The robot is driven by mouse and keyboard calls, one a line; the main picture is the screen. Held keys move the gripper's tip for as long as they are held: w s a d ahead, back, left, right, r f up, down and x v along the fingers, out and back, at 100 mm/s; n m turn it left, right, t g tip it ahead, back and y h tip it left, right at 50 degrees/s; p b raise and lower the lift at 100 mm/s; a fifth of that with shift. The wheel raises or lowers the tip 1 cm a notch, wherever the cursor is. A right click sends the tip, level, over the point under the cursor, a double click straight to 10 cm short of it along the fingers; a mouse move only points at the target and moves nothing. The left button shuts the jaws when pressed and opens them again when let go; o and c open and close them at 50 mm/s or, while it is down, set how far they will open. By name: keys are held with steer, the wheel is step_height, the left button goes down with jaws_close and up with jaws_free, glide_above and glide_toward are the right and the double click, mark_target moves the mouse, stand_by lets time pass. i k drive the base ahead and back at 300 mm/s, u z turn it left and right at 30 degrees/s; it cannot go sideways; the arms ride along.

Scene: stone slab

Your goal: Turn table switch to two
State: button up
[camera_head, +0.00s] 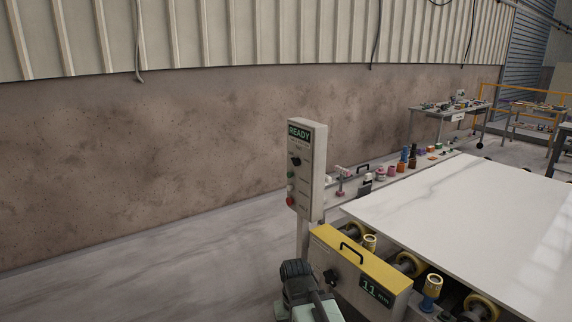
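A black rotary switch (331,277) sits on the front of a pale box with a yellow top (360,253) at the slab table's near end. A display (376,291) right of the switch reads 11 mm. The switch's marks are too small to read, so I cannot tell its setting. A second black knob (295,161) is on an upright control panel (309,180) whose screen reads READY. Black and grey-green parts, likely of my arm, show at the bottom, just left of the box. I cannot make out gripper fingers there.
A white stone slab (470,205) lies on rollers at the right. Small bottles and tools line a ledge behind the slab (412,157). A workbench (449,109) stands far back. The floor at left (170,270) is clear.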

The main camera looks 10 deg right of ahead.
mark_target(296, 162)
steer(key=i, duration=1.95)
steer(key=u, duration=1.8)
